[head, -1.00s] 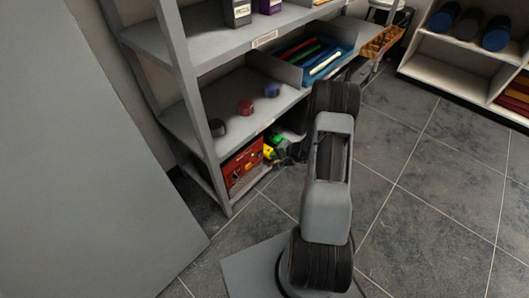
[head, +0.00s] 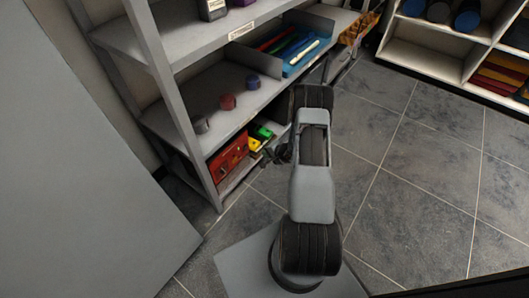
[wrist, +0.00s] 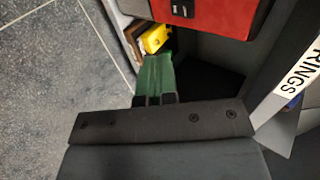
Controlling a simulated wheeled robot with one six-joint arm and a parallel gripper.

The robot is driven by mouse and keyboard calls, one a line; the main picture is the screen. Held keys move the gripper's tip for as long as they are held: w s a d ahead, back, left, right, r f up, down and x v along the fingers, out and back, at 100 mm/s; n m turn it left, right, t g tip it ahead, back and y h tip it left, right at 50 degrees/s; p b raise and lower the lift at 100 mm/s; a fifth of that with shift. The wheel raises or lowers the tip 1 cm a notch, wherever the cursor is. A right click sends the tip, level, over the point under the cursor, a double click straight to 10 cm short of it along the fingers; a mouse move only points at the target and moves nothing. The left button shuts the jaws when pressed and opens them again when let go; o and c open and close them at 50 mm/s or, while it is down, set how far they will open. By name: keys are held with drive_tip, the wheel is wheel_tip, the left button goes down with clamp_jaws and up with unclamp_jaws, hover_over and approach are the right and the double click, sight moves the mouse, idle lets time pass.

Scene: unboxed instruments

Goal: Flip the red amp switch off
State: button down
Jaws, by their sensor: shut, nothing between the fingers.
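The red amp (head: 228,157) stands on the low shelf in the head view. Its red casing (wrist: 222,14) is at the top of the wrist view, cut off by the edge. A dark patch with two small pale marks (wrist: 182,10) shows on it; I cannot tell whether this is the switch or how it is set. My gripper (head: 279,155) is shut and empty, in front of the shelf and right of the red amp. In the wrist view, its dark fingertips (wrist: 155,99) are below the red casing, apart from it, overlapping a green object (wrist: 157,74).
A yellow object (head: 254,145) and the green object (head: 262,132) sit right of the red amp. The grey shelf above (head: 185,108) holds several small round items and a blue tray (head: 290,68). A shelf upright (head: 181,110) stands left. Tiled floor (head: 400,180) is clear to the right.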

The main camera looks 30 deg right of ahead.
sight(246, 148)
drive_tip(key=shift+w+a+f+b, duration=0.5)
drive_tip(key=shift+w+a+f, duration=0.2)
drive_tip(key=shift+w, duration=0.8)
drive_tip(key=shift+w+a+f+b, duration=0.45)
drive_tip(key=shift+w+a+f, duration=0.25)
drive_tip(key=shift+w, duration=0.75)
drive_tip(key=shift+w+a+f+b, duration=0.5)
drive_tip(key=shift+w+a+f, duration=0.15)
drive_tip(key=shift+w, duration=0.85)
